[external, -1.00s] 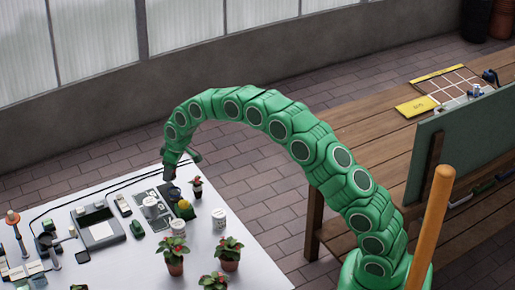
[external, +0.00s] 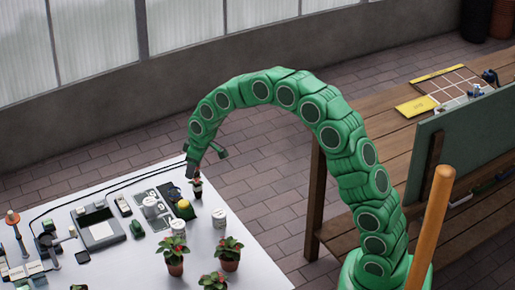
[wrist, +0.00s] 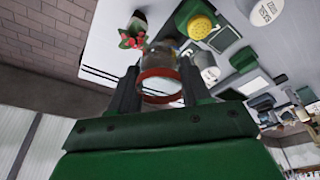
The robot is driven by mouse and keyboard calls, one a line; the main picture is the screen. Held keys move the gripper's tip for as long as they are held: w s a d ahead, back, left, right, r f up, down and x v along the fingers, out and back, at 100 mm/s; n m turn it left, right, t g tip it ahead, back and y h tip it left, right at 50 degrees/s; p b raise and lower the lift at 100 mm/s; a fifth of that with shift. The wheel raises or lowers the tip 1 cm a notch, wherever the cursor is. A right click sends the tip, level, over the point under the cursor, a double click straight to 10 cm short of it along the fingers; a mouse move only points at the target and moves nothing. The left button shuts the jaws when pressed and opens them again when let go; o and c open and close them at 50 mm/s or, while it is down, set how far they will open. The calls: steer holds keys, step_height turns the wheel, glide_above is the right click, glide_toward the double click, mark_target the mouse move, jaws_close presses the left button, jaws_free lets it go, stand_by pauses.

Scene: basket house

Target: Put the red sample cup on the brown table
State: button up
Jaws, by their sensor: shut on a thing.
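The red sample cup, clear with a red rim (wrist: 160,73), is held between the two dark fingers of my gripper (wrist: 158,88) in the wrist view. My gripper (external: 192,172) is shut on it. In the external view the gripper is above the far right corner of the white table, close to a small plant, and the cup cannot be clearly made out there. The brown table (external: 365,125) is wooden and stands to the right, beyond the white table, with open floor between them.
The white table (external: 258,268) bears several potted plants, white containers (external: 219,218) and equipment. A small red-flowered plant (wrist: 131,40) is near the held cup.

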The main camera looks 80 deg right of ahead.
steer(key=shift+s+a+r, duration=0.15)
steer(key=shift+s+r, duration=0.1)
steer(key=shift+s, duration=0.15)
